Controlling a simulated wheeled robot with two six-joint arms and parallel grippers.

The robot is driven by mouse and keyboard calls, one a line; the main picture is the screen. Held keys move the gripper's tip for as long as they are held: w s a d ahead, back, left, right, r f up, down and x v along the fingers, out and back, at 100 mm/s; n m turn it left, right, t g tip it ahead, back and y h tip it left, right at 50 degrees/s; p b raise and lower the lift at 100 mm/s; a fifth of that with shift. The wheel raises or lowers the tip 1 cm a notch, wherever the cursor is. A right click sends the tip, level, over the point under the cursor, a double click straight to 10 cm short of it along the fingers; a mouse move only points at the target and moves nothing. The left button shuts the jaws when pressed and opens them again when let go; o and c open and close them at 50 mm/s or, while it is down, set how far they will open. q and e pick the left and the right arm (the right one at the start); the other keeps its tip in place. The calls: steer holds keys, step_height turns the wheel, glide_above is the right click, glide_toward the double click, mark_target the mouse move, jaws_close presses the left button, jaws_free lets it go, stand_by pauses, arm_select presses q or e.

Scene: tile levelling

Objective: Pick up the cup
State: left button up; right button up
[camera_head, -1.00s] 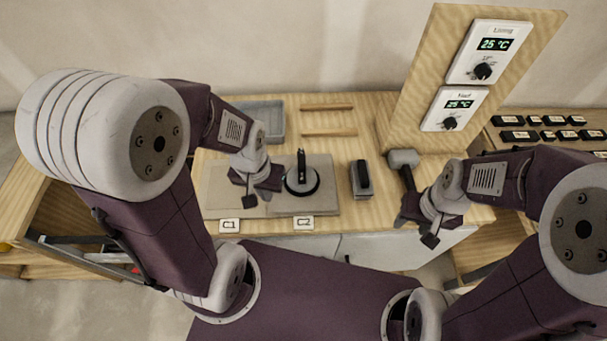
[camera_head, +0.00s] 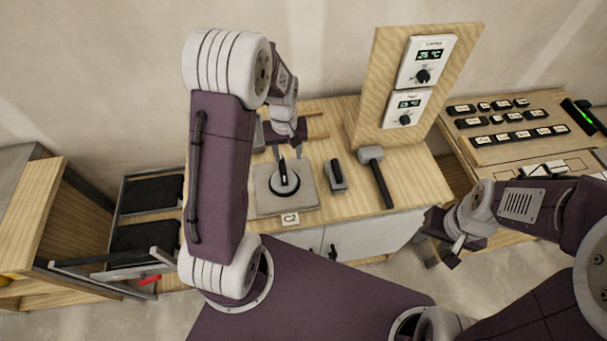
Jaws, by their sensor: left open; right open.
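My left gripper (camera_head: 287,150) is open, pointing down just above and behind the cup's handle in the picture. Whether its fingers touch the handle cannot be told. My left arm hides the area left of the tile. My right gripper (camera_head: 444,250) is open and empty, in front of the bench's right side, away from the cup.
Right of the cup are a small dark-topped block (camera_head: 336,175) and a mallet (camera_head: 375,175). A wooden board with two thermostats (camera_head: 407,88) stands behind. A side bench with several black labelled blocks (camera_head: 498,122) is at right. Black trays (camera_head: 150,193) are at left.

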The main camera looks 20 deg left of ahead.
mark_target(282, 167)
arm_select(q)
steer(key=shift+s+a+r+p, duration=0.1)
steer(key=shift+s+a+p, duration=0.2)
steer(key=shift+s+a, duration=0.15)
steer(key=shift+a+g, duration=0.25)
steer(key=shift+g, duration=0.05)
steer(key=shift+w+a+f, duration=0.1)
steer(key=shift+a+f, duration=0.15)
steer(key=shift+f, duration=0.1)
step_height(282, 167, down, 3)
steer(key=shift+d+f+p, duration=0.1)
steer(key=shift+p, duration=0.5)
steer(key=shift+d+f, duration=0.1)
steer(key=shift+f, duration=0.2)
steer(key=f, duration=0.1)
steer(key=f+p, duration=0.1)
steer(key=f, duration=0.1)
steer(key=f+p, duration=0.1)
steer(key=shift+w+a+f, duration=0.1)
steer(key=shift+a+f, duration=0.25)
steer(key=shift+f, duration=0.25)
jaws_close()
arm_select(e)
steer(key=r, duration=0.5)
steer(key=shift+w+a+r, duration=0.2)
steer(key=shift+a+r, duration=0.05)
steer(key=shift+a, duration=0.1)
